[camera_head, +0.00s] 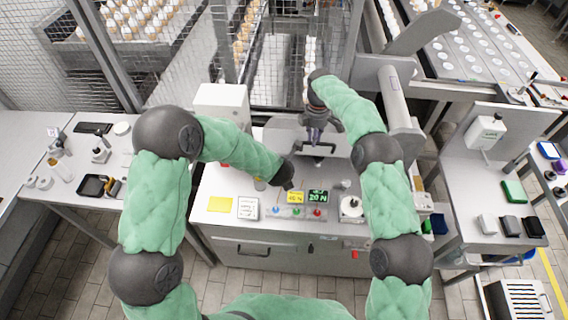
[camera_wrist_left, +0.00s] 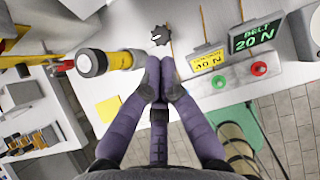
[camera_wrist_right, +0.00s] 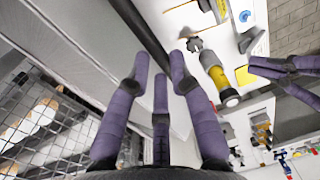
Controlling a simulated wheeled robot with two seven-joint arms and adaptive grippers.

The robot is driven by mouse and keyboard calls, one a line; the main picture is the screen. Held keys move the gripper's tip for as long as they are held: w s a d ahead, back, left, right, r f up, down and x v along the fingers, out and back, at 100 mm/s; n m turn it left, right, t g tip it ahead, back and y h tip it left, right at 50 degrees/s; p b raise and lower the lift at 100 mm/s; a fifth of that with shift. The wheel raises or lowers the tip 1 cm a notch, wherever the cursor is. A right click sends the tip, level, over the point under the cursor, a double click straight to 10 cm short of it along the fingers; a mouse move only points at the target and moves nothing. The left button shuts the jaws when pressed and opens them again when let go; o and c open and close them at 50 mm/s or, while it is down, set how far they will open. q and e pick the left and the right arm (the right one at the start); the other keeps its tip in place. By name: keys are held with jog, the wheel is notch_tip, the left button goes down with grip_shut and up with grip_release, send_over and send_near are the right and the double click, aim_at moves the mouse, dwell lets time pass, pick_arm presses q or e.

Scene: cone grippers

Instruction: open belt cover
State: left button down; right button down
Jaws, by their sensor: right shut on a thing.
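The belt cover (camera_head: 282,140) looks like a grey plate at the back of the middle bench. Its dark bar handle (camera_head: 325,151) is at my right gripper (camera_head: 317,136), which reaches down from above.
A green BELT 20 N sign (camera_head: 318,196) and a yellow sign (camera_head: 295,197) stand above coloured buttons near my left gripper. A yellow-and-dark cylinder (camera_wrist_left: 103,62) is close to its fingers. A white box (camera_head: 221,103) and wire mesh fence (camera_head: 150,45) are behind.

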jog(key=shift+w+d, duration=0.2)
jog(key=shift+w, duration=0.15)
pick_arm(q)
jog(key=w+f, duration=0.4)
jog(key=w, duration=0.4)
jog(key=shift+f, duration=0.35)
jog(key=shift+r, duration=0.1)
